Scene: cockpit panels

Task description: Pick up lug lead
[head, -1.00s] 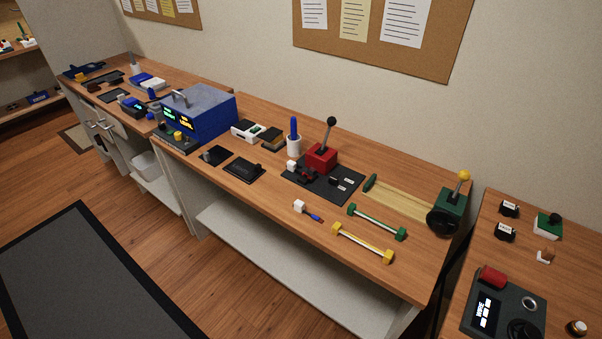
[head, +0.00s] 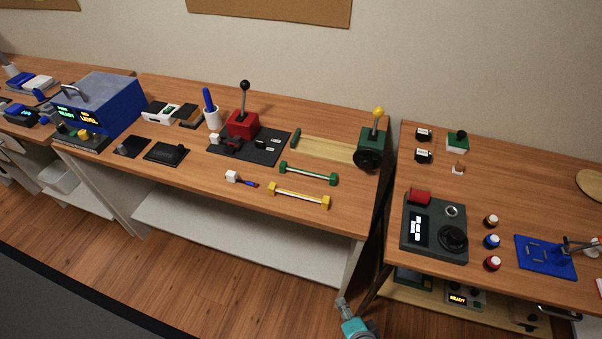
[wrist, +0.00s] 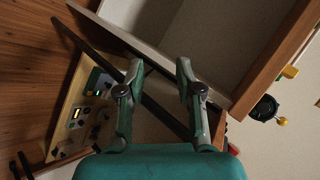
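A short piece with a white block at one end and a blue and red stem, which looks like the lug lead (head: 241,180), lies on the middle bench near its front edge. It is left of a yellow-ended bar (head: 299,196) and a green-ended bar (head: 308,173). My gripper (wrist: 158,75) is open and empty in the wrist view, its two fingers apart. In the head view my teal arm shows at the bottom edge, low in front of the gap between the benches, well away from the piece. I cannot make out the piece in the wrist view.
The middle bench (head: 340,215) holds a red lever box (head: 243,124) on a black plate and a green crank box (head: 374,141). The right bench (head: 540,190) holds a dark control panel (head: 433,232). Below it is a shelf with devices. The floor ahead is clear.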

